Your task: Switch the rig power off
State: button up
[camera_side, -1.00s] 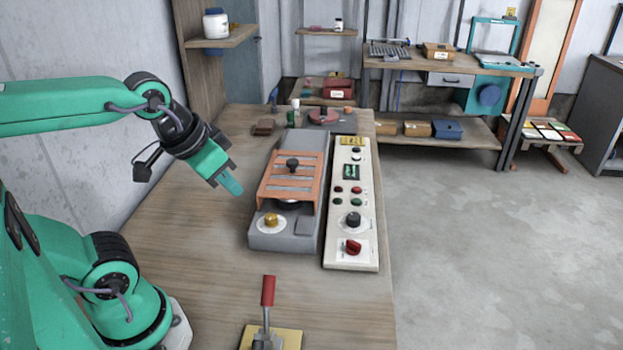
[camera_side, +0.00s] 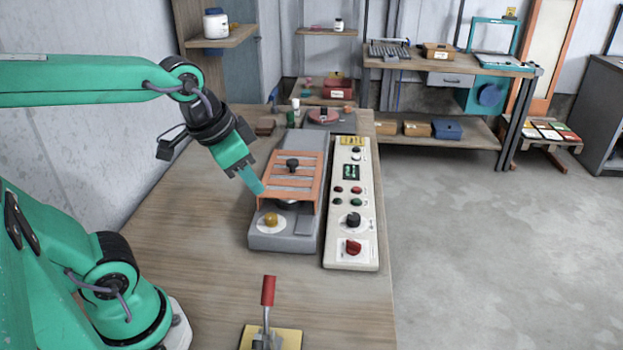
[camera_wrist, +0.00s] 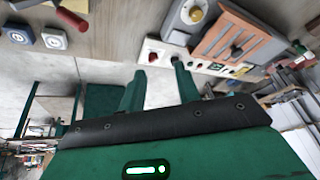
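The white control panel (camera_side: 341,185) stands on the bench, with a red rotary knob (camera_side: 352,247) at its near end and a black knob (camera_side: 353,220) above it. Small buttons and a dark display sit higher up on it. My gripper (camera_side: 255,184) is in the air at the left side of the orange slatted guard, left of the panel and apart from the red knob. In the wrist view my gripper (camera_wrist: 158,80) has its two fingers spread with nothing between them. The red knob (camera_wrist: 153,57) shows there just beyond the fingertips.
A grey unit with an orange slatted guard (camera_side: 293,178) and a yellow knob (camera_side: 271,220) stands left of the panel. A red-handled lever (camera_side: 268,291) rises at the bench front. The bench left of the grey unit is clear.

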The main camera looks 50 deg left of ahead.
jog(key=w+d+f+m+g, duration=0.1)
jog(key=w+d+f+m, duration=0.1)
jog(key=w+m, duration=0.3)
jog(key=w+d+f+m+g, duration=0.1)
jog(key=w+f+m, duration=0.1)
jog(key=w, duration=0.5)
jog(key=m+g, duration=0.3)
jog(key=m, duration=0.4)
send_over(355, 243)
jog(key=shift+f, duration=5.25)
jog(key=shift+f, duration=3.9)
grip_shut()
